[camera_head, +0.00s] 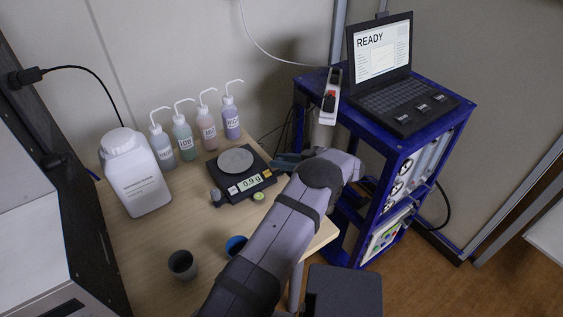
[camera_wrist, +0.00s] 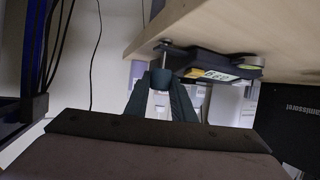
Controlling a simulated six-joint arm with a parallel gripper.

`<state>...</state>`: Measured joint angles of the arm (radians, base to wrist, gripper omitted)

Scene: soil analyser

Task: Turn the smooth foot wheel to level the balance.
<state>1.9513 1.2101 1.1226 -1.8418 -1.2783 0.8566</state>
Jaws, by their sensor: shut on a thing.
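The balance (camera_head: 242,174) stands on the wooden table, with a round pan on top and a display reading about 0.9 g. A round green bubble level (camera_head: 258,196) sits at its front edge. In the wrist view the balance (camera_wrist: 207,63) appears upside down. My gripper (camera_head: 284,163) is at the balance's right side. In the wrist view its two fingers close around a small dark foot wheel (camera_wrist: 162,75) below a metal screw. The wheel's surface looks smooth, but it is small and partly hidden by the fingers. Another dark foot wheel (camera_head: 217,197) shows at the balance's front left.
Several wash bottles (camera_head: 206,128) stand behind the balance, and a large white jar (camera_head: 134,175) is at the left. A grey cup (camera_head: 183,264) and a blue cup (camera_head: 236,245) are in front. A blue rack (camera_head: 385,150) with a laptop (camera_head: 383,70) stands at the right.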

